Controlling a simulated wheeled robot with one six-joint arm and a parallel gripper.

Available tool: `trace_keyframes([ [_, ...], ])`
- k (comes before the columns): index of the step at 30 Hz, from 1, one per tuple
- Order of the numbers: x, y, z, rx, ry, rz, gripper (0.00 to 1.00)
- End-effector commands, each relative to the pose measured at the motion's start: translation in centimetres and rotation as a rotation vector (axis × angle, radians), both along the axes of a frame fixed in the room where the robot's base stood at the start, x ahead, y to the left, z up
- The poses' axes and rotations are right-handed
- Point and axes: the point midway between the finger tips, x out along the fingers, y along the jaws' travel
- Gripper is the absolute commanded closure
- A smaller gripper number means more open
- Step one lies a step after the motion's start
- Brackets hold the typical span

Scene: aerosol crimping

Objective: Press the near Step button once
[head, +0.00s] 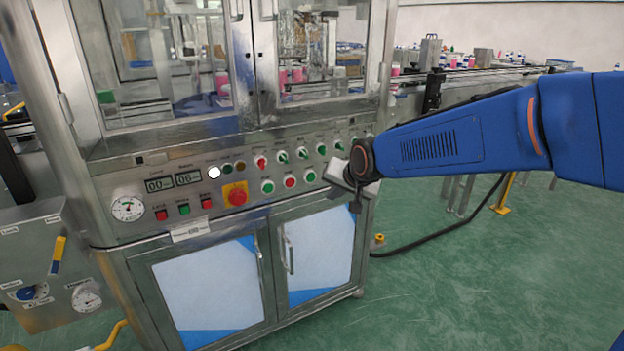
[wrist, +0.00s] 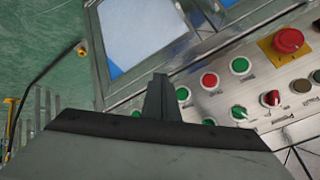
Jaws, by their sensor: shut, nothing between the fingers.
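The crimping machine's control panel (head: 240,180) carries several round buttons, and their labels are too small to read, so I cannot tell which is the near Step button. A lower row has a green button (head: 268,187), a red button (head: 290,181) and another green button (head: 309,176). In the wrist view this last green button (wrist: 182,93) is the closest of the three to my fingers. My gripper (head: 335,174) is shut and empty, in front of the panel's right end. In the wrist view my gripper (wrist: 159,78) points past the panel's lower edge; contact does not show.
A red emergency button on a yellow plate (head: 236,194) sits left of the lower row. Selector knobs (head: 281,157) are above it. Cabinet doors (head: 210,290) with handles are below. A conveyor (head: 470,75) runs off right; a black cable (head: 440,240) loops nearby. Green floor is open at right.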

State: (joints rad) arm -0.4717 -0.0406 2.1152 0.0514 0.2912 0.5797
Motion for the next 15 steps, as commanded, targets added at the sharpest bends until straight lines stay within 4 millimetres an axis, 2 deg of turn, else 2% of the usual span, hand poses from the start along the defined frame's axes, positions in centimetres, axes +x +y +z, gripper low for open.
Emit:
trace_keyframes([
  [15,4.9,3.3,0.0,-0.001,0.001,0.001,1.00],
])
